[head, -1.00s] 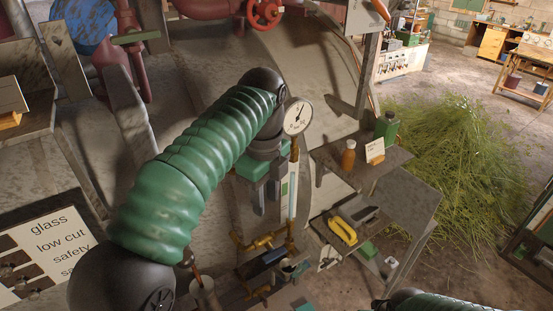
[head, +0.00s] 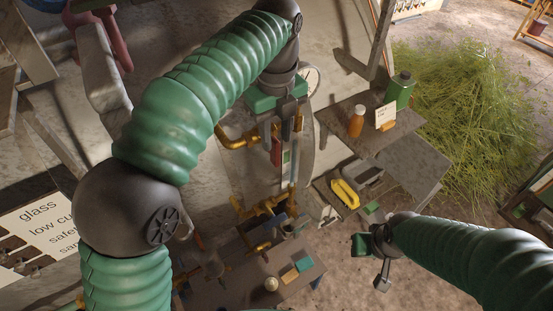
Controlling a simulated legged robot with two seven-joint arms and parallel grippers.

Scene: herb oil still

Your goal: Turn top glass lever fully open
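My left gripper (head: 283,134) hangs fingers down over the upper end of the sight glass (head: 286,172). Its two fingers look apart, with a brass-coloured piece between them; whether they touch it I cannot tell. A brass fitting (head: 236,139) sticks out to the left of the fingers. A red strip (head: 276,152) shows just under them. The top glass lever cannot be made out clearly behind the gripper. Lower brass fittings (head: 266,210) sit at the foot of the glass. My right gripper (head: 371,264) is at the lower right, fingers apart and empty.
The round gauge (head: 312,80) is partly hidden behind my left wrist. A yellow object (head: 345,194) lies on the lower shelf. Cut herbs (head: 465,110) heap on the floor.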

